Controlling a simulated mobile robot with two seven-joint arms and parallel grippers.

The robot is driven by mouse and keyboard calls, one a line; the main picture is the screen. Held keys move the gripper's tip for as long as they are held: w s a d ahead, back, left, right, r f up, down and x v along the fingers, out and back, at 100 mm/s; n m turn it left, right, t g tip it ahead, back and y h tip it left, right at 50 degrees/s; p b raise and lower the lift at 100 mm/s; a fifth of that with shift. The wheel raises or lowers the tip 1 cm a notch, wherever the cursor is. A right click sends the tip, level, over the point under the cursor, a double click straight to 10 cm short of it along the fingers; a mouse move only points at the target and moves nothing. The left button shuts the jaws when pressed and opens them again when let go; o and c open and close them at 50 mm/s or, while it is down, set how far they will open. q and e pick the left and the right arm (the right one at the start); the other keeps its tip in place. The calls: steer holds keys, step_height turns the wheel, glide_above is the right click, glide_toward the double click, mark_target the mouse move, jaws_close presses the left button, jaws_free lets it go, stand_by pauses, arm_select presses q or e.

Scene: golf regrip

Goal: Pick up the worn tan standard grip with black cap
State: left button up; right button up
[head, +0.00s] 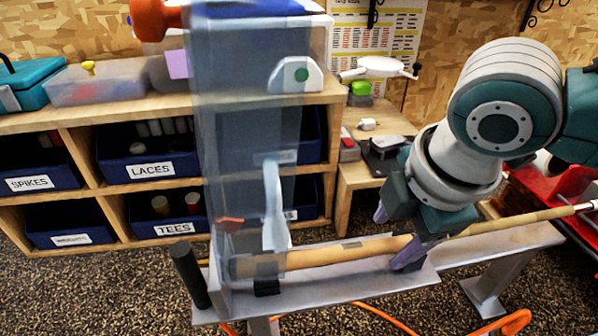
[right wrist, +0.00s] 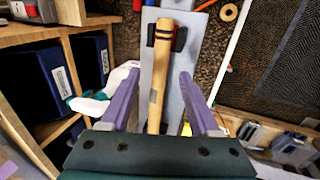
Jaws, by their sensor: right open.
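The long tan grip (head: 335,252) lies nearly level above a grey metal bench. It has a grey patch part way along, and the right wrist view shows the tan grip (right wrist: 158,75) with dark bands near its far end. I cannot make out a black cap clearly. My right gripper (head: 391,240) is open, with purple fingers on either side of the grip toward its right part. In the right wrist view the gripper (right wrist: 159,74) has the grip between its fingers, with gaps on both sides. My left gripper is not in view.
A see-through upright panel (head: 230,150) covers the grip's left end. A dark post (head: 188,275) stands at the bench's left end. The grey bench (head: 375,283) supports the club. Wooden shelves with blue bins (head: 147,170) stand behind. An orange cord lies on the floor.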

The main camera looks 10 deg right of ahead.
steer(key=shift+x, duration=1.3)
steer(key=shift+c, duration=0.2)
